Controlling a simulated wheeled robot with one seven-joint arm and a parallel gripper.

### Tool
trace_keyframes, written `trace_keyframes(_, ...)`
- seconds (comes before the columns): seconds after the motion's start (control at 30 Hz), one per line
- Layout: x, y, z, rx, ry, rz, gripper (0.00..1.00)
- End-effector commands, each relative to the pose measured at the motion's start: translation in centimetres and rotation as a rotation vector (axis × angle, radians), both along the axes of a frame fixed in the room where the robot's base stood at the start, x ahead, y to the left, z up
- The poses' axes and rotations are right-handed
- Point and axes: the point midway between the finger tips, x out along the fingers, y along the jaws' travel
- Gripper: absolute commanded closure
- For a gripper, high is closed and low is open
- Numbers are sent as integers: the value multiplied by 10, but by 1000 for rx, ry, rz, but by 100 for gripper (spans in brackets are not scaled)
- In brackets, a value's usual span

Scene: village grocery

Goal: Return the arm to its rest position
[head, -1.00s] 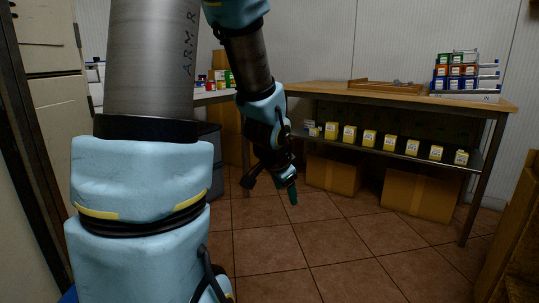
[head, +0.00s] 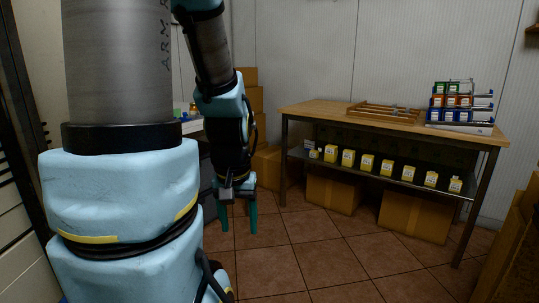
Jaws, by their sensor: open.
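My gripper (head: 238,222) hangs at the end of my arm, left of the middle of the head view. Its two green fingers point down and stand apart, with nothing between them. It is over the tiled floor, in front of and to the left of the wooden-topped table (head: 300,112), and touches nothing that I can see. My blue and grey arm fills the left side of the view and hides part of what is behind it.
The table bears a wooden tray (head: 383,119) and a rack of coloured boxes (head: 458,102). Its lower shelf (head: 405,181) holds several yellow packages. Cardboard boxes (head: 414,216) stand below. The tiled floor (head: 335,265) between is clear.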

Motion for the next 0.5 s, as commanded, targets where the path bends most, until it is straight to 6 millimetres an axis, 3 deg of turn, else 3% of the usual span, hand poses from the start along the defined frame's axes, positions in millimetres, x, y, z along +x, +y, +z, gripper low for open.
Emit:
trace_keyframes(0.03,0,0,33,0,0,-1,35)
trace_keyframes(0.2,0,0,85,0,0,-1,35)
trace_keyframes(0.4,0,0,134,0,0,-1,35)
trace_keyframes(0.5,0,0,147,0,0,-1,35)
